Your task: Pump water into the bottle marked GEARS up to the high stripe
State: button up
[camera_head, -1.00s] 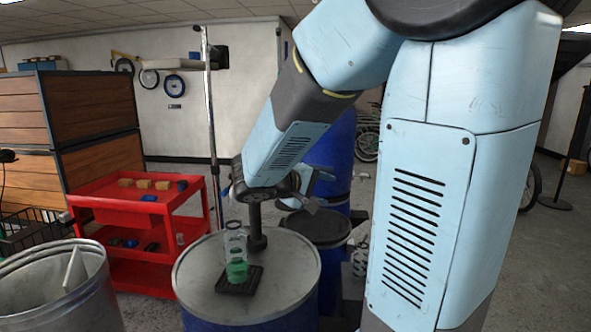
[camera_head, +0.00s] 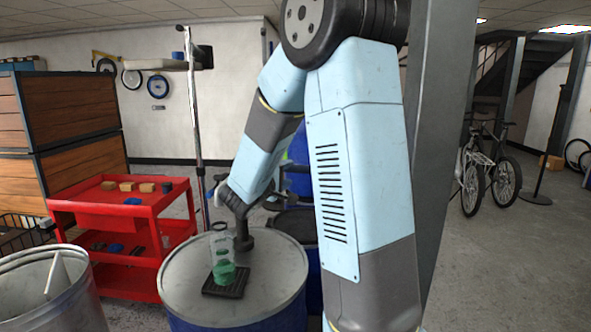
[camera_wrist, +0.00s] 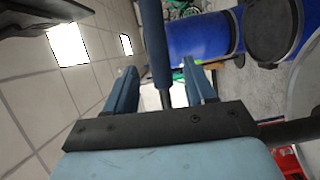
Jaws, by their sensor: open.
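A clear bottle (camera_head: 221,250) with green in its lower part stands upright on a small black grate (camera_head: 226,283) on the drum top (camera_head: 188,285). Its marking and stripes are too small to read. A dark pump post (camera_head: 243,232) stands just behind it on the drum. My gripper (camera_head: 224,192) is above and behind the bottle, partly hidden by my arm in the head view. In the wrist view my gripper (camera_wrist: 160,88) is open, and a blue-gripped rod (camera_wrist: 156,40) shows between the fingers. I cannot tell whether they touch it.
A red cart (camera_head: 80,218) with small blocks stands left of the drum. An open metal bin (camera_head: 88,290) is at the front left. Blue barrels (camera_wrist: 200,36) stand behind the drum. A grey pillar (camera_head: 440,150) rises right of my arm. Bicycles (camera_head: 485,165) stand at the back right.

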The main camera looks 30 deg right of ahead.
jog(key=x, duration=0.7)
jog(key=shift+d, duration=0.3)
jog(key=shift+w, duration=0.15)
jog(key=shift+c, duration=0.2)
jog(key=shift+f, duration=0.1)
grip_shut()
jog(key=shift+a, duration=0.1)
